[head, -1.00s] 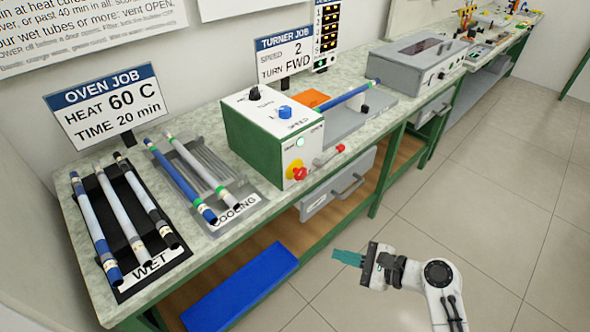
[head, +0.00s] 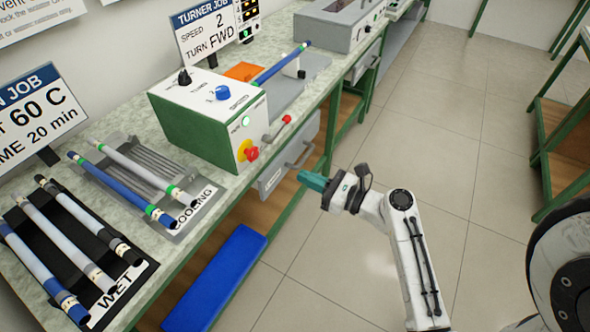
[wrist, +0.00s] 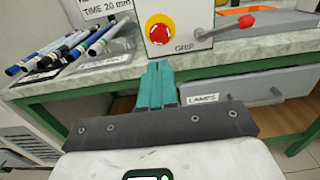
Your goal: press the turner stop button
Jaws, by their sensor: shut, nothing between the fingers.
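The turner is a green and white box (head: 197,132) on the bench, with a blue knob and a black knob on top. On its front face are a lit pale green button (head: 246,120) and a red stop button on a yellow base (head: 251,153). In the wrist view the red stop button (wrist: 160,31) is ahead of and above my fingertips. My gripper (head: 303,178) has teal fingers that are shut and empty. It hangs in front of the bench, right of and apart from the button. The fingers also show in the wrist view (wrist: 159,70).
A red-ended lever (head: 286,119) juts from the turner beside the button. A grey drawer (head: 287,160) is under the bench top. The wet rack (head: 108,268) and cooling rack (head: 188,225) hold rods. A blue mat (head: 222,280) lies below.

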